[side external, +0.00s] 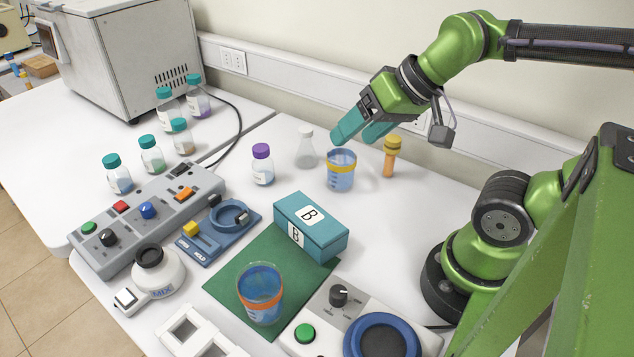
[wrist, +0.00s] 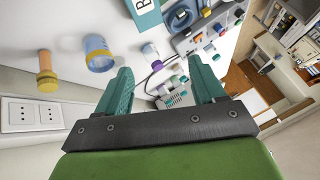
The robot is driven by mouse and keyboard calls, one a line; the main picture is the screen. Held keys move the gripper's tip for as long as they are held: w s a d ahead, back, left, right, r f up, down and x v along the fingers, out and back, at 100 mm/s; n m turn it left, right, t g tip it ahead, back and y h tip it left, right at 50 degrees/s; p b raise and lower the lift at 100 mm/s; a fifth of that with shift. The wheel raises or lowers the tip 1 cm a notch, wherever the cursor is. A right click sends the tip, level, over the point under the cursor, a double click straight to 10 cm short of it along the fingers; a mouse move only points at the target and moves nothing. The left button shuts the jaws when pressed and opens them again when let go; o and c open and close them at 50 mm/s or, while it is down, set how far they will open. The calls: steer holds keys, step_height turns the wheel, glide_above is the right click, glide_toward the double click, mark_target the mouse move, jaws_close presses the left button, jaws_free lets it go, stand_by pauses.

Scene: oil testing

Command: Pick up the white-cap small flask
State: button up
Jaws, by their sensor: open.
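The white-cap small flask (side external: 305,152) is a clear conical flask with a pale cap, standing upright on the white table near the back in the side view. I cannot make it out clearly in the wrist view. My gripper (side external: 354,138) is open, with two teal fingers and nothing between them. In the side view it hangs to the right of the flask, above and just behind a blue beaker with a yellow band (side external: 341,171). The wrist view shows the fingers (wrist: 160,66) spread apart.
A purple-cap bottle (side external: 263,165) stands left of the flask. A yellow-orange cylinder (side external: 391,156) stands right of the beaker, near the wall. A teal box marked B (side external: 311,227) lies in front. Several capped bottles and a grey control panel (side external: 148,215) are at the left.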

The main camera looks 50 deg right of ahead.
steer(key=w+d+f+g+h, duration=0.1)
steer(key=w+d+f+g, duration=0.1)
steer(key=w+d, duration=0.55)
steer(key=n+h, duration=0.1)
steer(key=h, duration=0.1)
glide_toward(308, 130)
steer(key=shift+g, duration=0.4)
steer(key=x, duration=0.2)
steer(key=w+x, duration=0.1)
steer(key=x, duration=0.4)
steer(key=shift+w+d+r, duration=0.1)
steer(key=shift+w+r, duration=0.15)
steer(key=x, duration=0.5)
steer(key=shift+s+f, duration=0.2)
steer(key=shift+s, duration=0.2)
steer(key=shift+c, duration=0.2)
